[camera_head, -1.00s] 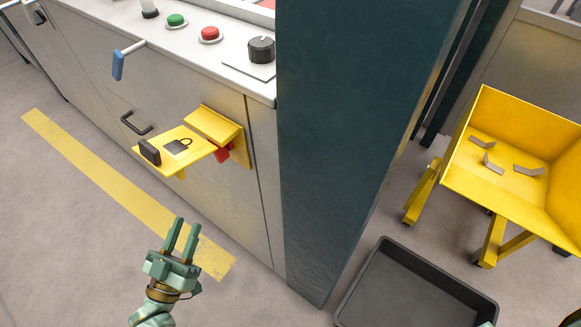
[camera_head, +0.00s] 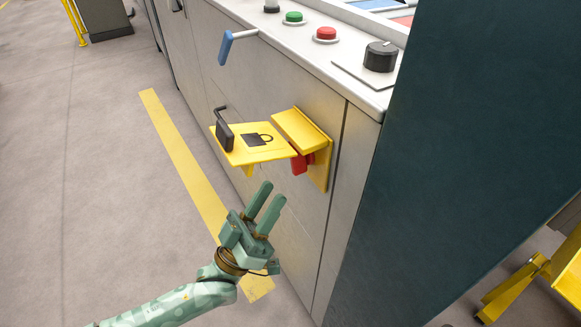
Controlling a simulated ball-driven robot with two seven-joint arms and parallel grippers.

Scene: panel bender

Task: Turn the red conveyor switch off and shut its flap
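The yellow flap (camera_head: 240,153) with a black padlock symbol stands open, sticking out from the yellow switch housing (camera_head: 305,135) on the machine's front. A dark block sits at the flap's outer end. The red switch (camera_head: 302,162) shows under the housing, partly hidden by the flap; I cannot tell its position. My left gripper (camera_head: 265,197) is below the flap and in front of the machine, its two green fingers apart with nothing between them. It appears clear of the flap and the switch. My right gripper is not in view.
The machine top carries a green button (camera_head: 294,18), a red button (camera_head: 326,34) and a black knob (camera_head: 380,57). A blue-handled lever (camera_head: 226,48) sticks out above the flap. A dark column (camera_head: 450,150) stands on the right.

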